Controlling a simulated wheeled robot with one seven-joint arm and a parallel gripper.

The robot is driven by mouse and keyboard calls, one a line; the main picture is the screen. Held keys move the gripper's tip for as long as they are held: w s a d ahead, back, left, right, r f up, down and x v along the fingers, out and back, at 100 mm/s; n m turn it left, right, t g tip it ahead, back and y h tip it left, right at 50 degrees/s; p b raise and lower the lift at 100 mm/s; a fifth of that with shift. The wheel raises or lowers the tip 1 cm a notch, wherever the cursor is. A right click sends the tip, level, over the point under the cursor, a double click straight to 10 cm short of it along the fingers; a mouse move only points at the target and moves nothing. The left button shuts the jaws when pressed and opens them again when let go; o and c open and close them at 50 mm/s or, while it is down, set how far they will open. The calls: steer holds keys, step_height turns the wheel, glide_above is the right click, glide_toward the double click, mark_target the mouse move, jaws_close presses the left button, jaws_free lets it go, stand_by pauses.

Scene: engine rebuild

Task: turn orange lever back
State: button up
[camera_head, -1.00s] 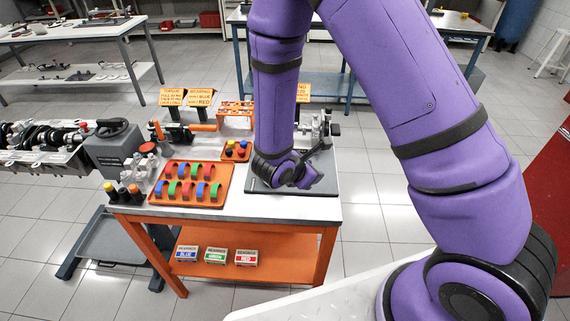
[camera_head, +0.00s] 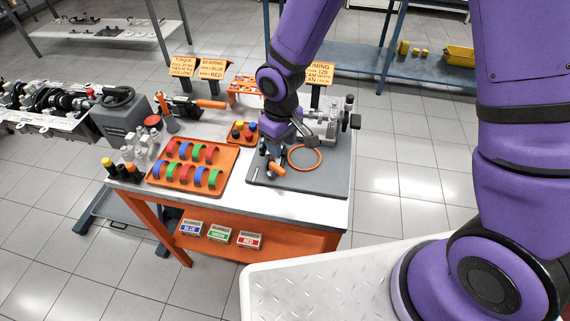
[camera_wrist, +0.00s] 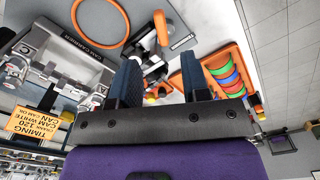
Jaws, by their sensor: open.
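A short orange lever (camera_head: 277,168) sits on the grey plate (camera_head: 325,180) at the right of the workbench. In the wrist view the orange lever (camera_wrist: 161,28) stands beyond my fingertips, beside a metal clamp-like part. My gripper (camera_head: 272,140) is over the left part of the plate, close behind the lever. In the wrist view my gripper (camera_wrist: 158,72) has its two dark fingers apart, with nothing clearly held between them. The lever appears apart from the fingers. My wrist hides part of the mechanism in the head view.
An orange ring (camera_head: 319,158) lies on the plate right of the lever. The cam carrier (camera_wrist: 70,55) is close to my left finger in the wrist view. An orange tray (camera_head: 163,184) with coloured bearing shells stands left of the plate. A timing sign (camera_head: 320,73) stands behind.

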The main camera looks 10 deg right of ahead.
mark_target(282, 169)
step_height(282, 169, down, 10)
steer(key=shift+f, duration=0.15)
stand_by(0.4)
jaws_close()
